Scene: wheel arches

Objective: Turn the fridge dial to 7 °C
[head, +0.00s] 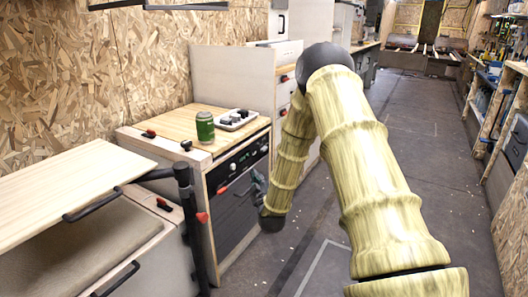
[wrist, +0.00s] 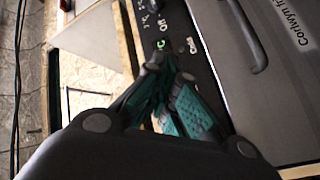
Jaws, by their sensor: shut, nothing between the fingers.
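The fridge (head: 239,207) is a dark-fronted unit under a wooden counter in the head view. Its black control panel (head: 238,164) runs along the top of the front. In the wrist view the same panel (wrist: 176,22) runs as a dark strip with small white and green marks beside the grey fridge door (wrist: 268,88). I cannot read the dial's setting or make out its pointer; the fingers hide part of the panel. My gripper (wrist: 167,66) is shut and empty, its teal-padded fingertips at the panel. Contact is unclear. In the head view my gripper (head: 259,187) is small, before the fridge front.
A green can (head: 205,127) and a white tray of small items (head: 235,119) stand on the counter (head: 175,124). A black door handle (wrist: 246,36) shows close to the fingers. A wooden flap (head: 70,185) lies at left. The aisle floor (head: 420,130) is clear.

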